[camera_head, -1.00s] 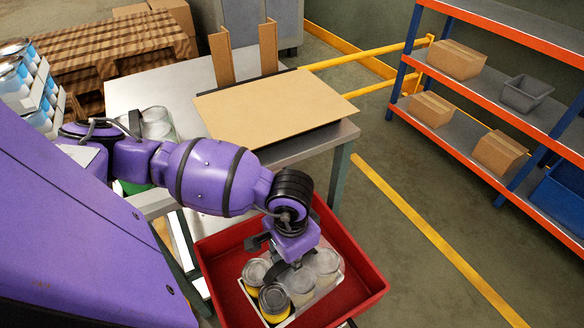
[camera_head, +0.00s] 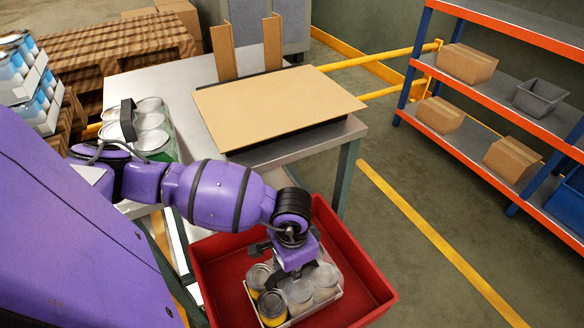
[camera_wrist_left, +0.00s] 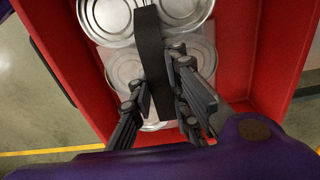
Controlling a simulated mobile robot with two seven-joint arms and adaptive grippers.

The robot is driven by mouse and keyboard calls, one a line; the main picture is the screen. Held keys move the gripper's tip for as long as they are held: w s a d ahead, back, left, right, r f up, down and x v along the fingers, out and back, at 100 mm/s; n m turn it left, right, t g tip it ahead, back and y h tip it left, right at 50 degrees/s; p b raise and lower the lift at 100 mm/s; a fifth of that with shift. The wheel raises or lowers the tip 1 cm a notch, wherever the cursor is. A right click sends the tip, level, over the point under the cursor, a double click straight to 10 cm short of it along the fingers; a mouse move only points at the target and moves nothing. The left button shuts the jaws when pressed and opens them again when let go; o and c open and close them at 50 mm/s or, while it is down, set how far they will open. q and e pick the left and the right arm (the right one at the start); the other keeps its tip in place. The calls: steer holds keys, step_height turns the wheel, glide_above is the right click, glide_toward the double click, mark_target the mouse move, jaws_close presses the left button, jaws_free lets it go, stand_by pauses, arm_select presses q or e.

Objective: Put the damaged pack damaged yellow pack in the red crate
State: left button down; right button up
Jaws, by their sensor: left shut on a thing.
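The damaged yellow pack, a tray of yellow cans with silver lids (camera_head: 273,307), is inside the walls of the red crate (camera_head: 365,270). Whether it rests on the crate floor I cannot tell. My left gripper (camera_head: 292,270) reaches down over the pack from above. In the left wrist view the fingers (camera_wrist_left: 163,88) are shut on the pack's black strap (camera_wrist_left: 150,48), with silver lids (camera_wrist_left: 105,15) below. The crate walls (camera_wrist_left: 240,50) surround the pack there. The gripper hides part of the pack. My right gripper is not in view.
A green pack with a black handle (camera_head: 150,140) stands on the metal table (camera_head: 125,85), near my left arm. A brown board (camera_head: 275,105) lies on the table. Shelves with cartons (camera_head: 468,63) and bins stand at right. The floor between is clear.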

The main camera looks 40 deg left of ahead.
arm_select(q)
steer(key=shift+f, duration=1.7)
steer(key=shift+f, duration=0.15)
steer(key=c, duration=1.7)
jaws_free()
steer(key=shift+b, duration=0.3)
steer(key=shift+o, duration=0.2)
step_height(320, 180, up, 12)
steer(key=shift+r+p, duration=0.15)
steer(key=shift+p, duration=0.4)
